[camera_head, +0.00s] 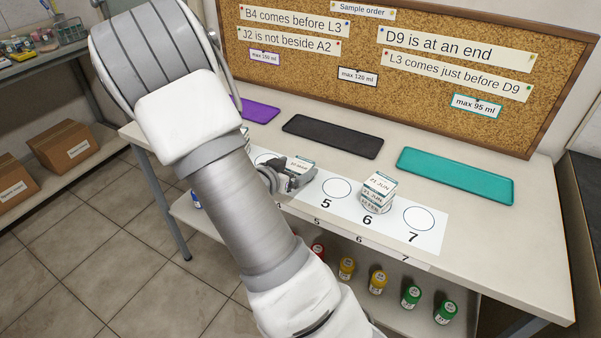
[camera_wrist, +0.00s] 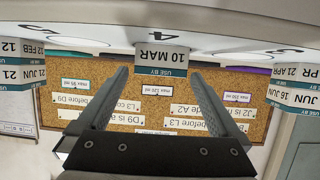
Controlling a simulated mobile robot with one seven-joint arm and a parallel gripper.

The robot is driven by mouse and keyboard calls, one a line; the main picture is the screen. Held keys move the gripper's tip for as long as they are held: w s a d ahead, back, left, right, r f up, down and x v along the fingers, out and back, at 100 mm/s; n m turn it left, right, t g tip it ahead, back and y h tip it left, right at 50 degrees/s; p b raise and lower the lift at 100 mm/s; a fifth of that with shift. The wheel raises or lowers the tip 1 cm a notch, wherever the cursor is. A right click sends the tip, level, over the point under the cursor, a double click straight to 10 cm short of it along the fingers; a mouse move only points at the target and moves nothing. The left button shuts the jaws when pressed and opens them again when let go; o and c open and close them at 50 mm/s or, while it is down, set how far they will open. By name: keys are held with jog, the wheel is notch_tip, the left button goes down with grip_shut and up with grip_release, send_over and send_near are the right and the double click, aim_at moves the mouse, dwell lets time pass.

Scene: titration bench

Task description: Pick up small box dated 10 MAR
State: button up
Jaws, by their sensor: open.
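The small box dated 10 MAR (camera_wrist: 162,60) shows upside down in the wrist view, its date facing the camera, with a teal "USE BY" band. It stands at place 4 of the numbered strip. In the head view its white top (camera_head: 300,164) shows just beyond my gripper (camera_head: 288,182), which hides part of it. My gripper also shows in the wrist view (camera_wrist: 160,78), open, one finger to each side of the box. I cannot tell whether the fingertips reach past its front face. I see no finger touching it.
A stack of dated boxes (camera_head: 377,192) stands at place 6; another stack (camera_wrist: 297,88) is at the right in the wrist view. Places 5 and 7 (camera_head: 419,217) are empty. Purple, black (camera_head: 333,136) and teal (camera_head: 456,176) mats lie behind. Several bottles (camera_head: 378,282) stand below.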

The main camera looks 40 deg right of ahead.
jog(key=shift+x, duration=1.45)
jog(key=c, duration=1.3)
jog(key=shift+c, duration=0.2)
